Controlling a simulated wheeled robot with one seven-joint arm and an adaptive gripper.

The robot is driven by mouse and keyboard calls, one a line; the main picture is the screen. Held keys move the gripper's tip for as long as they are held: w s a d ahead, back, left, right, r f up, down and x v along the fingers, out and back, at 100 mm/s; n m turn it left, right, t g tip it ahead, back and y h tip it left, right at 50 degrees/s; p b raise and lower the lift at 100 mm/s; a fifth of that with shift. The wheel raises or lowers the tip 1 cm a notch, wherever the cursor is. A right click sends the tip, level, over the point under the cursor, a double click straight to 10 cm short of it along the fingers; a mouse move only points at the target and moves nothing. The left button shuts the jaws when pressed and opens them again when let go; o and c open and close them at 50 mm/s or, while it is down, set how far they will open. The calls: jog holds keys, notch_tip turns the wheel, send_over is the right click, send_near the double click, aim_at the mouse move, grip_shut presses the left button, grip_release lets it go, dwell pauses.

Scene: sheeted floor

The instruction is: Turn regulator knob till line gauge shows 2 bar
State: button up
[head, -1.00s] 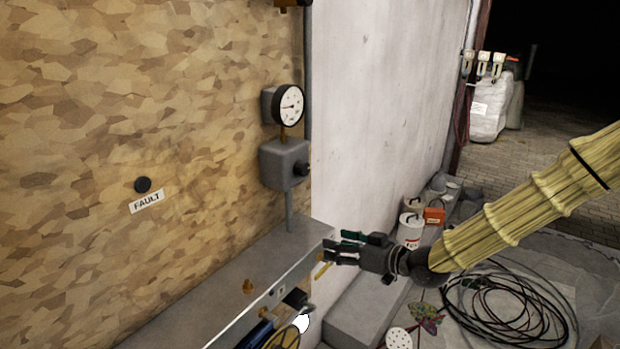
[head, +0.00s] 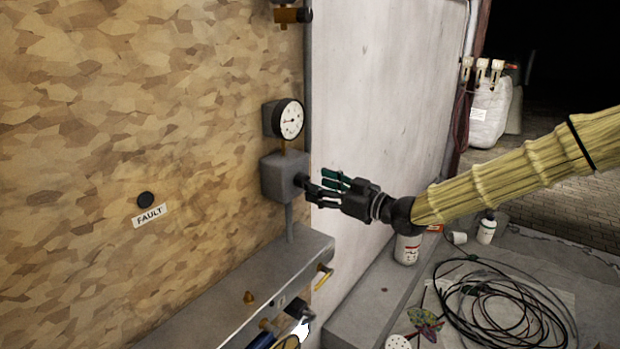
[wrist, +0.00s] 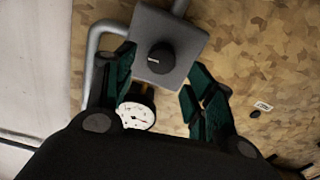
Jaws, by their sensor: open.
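The regulator is a grey box (head: 277,176) on the wooden wall, with a black knob (head: 300,180) on its right side. In the wrist view the knob (wrist: 160,57) is round with a pale mark. The white line gauge (head: 291,119) sits above the box, and it also shows in the wrist view (wrist: 136,115); its needle reading is too small to tell. My gripper (head: 318,188) is open, with its fingertips close to the knob in the head view. In the wrist view the green-padded fingers (wrist: 162,75) stand apart on either side; I cannot tell whether they touch the knob.
A grey ledge (head: 245,290) with brass fittings runs below the regulator. A pipe (head: 290,222) joins it to the box. A FAULT label (head: 150,215) and black button (head: 145,200) are to the left. Coiled cable (head: 500,305) and containers (head: 408,248) lie on the right.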

aim_at(302, 181)
jog(key=shift+p+x, duration=0.5)
jog(key=shift+x, duration=1.35)
jog(key=c, duration=1)
jog(key=shift+f+b, duration=0.1)
jog(key=shift+b, duration=0.2)
jog(key=shift+m+b, duration=0.45)
jog(key=shift+m, duration=0.45)
jog(key=o, duration=1)
